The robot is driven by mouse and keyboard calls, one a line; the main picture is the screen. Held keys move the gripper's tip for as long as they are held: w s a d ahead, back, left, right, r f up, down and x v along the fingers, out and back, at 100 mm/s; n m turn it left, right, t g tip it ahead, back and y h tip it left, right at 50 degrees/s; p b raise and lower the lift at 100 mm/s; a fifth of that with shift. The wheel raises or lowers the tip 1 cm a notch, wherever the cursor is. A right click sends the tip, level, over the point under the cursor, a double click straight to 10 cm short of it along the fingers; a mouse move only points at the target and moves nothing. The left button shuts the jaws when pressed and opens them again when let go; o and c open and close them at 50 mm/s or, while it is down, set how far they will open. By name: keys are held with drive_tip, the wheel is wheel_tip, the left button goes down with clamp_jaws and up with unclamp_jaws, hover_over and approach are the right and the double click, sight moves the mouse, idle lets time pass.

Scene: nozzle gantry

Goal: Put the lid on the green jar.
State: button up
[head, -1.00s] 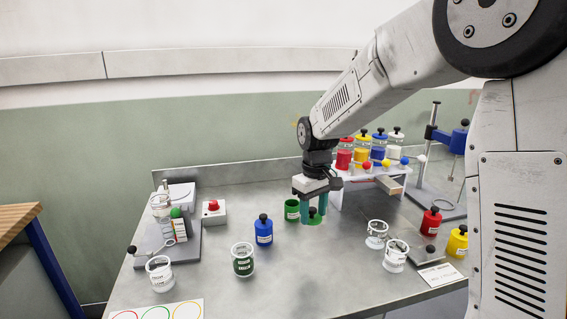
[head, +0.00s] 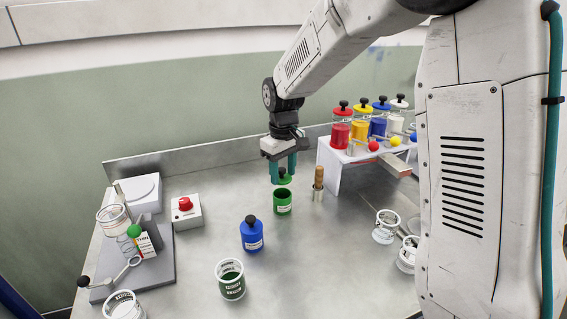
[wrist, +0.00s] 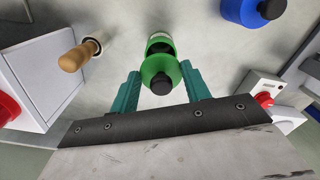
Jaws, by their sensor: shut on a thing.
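The green jar (head: 283,203) stands open and upright on the metal bench, with a pale label on its front. My gripper (head: 284,175) is above it, shut on the green lid (head: 284,181) with its black knob. In the head view the lid hangs a little above the jar's mouth, apart from it. In the wrist view the lid (wrist: 160,74) sits between the teal fingers (wrist: 160,88) and covers part of the jar (wrist: 160,44) beyond it.
A wooden-handled tool in a metal holder (head: 318,184) stands close right of the jar. A blue jar (head: 252,234) and a glass beaker of dark green (head: 230,280) stand in front. The white rack (head: 335,165) is at right, the red-button box (head: 186,211) at left.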

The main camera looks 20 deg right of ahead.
sight(284, 181)
drive_tip(key=shift+f, duration=2.15)
drive_tip(key=shift+s+f, duration=0.1)
drive_tip(key=shift+s, duration=0.05)
idle(0.6)
drive_tip(key=o, duration=1.5)
drive_tip(key=shift+r, duration=3.55)
